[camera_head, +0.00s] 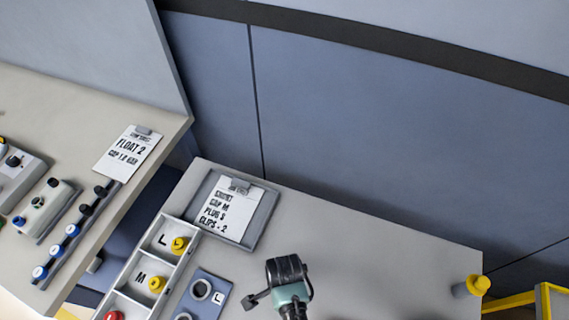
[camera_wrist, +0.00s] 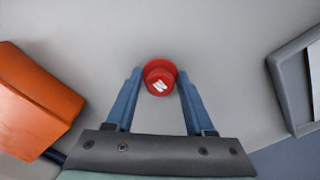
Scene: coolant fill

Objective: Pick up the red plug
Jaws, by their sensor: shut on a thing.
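The red plug (camera_wrist: 160,76) is round, with a white mark on its top. In the wrist view it sits between the two blue fingers of my gripper (camera_wrist: 160,80), near their tips. My gripper is shut on it. A plain grey surface lies beyond it; I cannot tell whether the plug touches that surface. In the head view my dark and teal wrist shows at the bottom centre, and the fingers and held plug are hidden there.
In the head view, a tray (camera_head: 191,226) with compartments marked L and M holds yellow parts, and a red part (camera_head: 115,316) shows at the bottom edge. A blue block (camera_head: 212,292) with round holes stands beside it. An orange object (camera_wrist: 35,105) is left in the wrist view.

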